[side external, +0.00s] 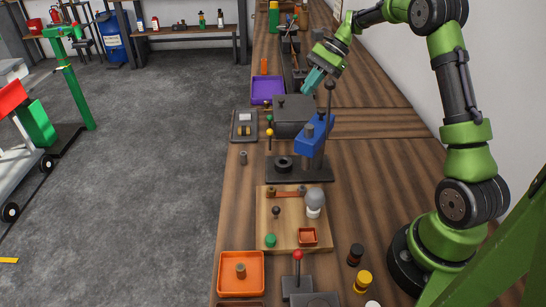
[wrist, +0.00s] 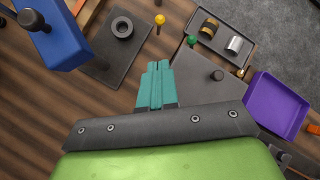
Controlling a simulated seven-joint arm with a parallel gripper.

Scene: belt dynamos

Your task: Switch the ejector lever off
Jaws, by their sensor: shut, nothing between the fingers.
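My gripper (side external: 314,79) has teal fingers, shut and empty. In the side view it hangs above the far right part of a grey box (side external: 293,118). The fingers (wrist: 156,80) also show in the wrist view, over the box's edge. Small knobbed levers stand along the box's left side: one yellow (side external: 269,132), one green (side external: 269,119). A black-knobbed handle (side external: 330,86) rises by the blue press (side external: 313,138). A red-knobbed lever (side external: 298,256) stands on a dark base at the near end. No label shows which one is the ejector lever.
A purple tray (side external: 268,91) lies beyond the box, and a grey tray with small parts (side external: 244,127) lies left of it. A wooden board (side external: 268,240) and an orange tray (side external: 240,286) are nearer. Bare bench (side external: 365,160) lies right of the press.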

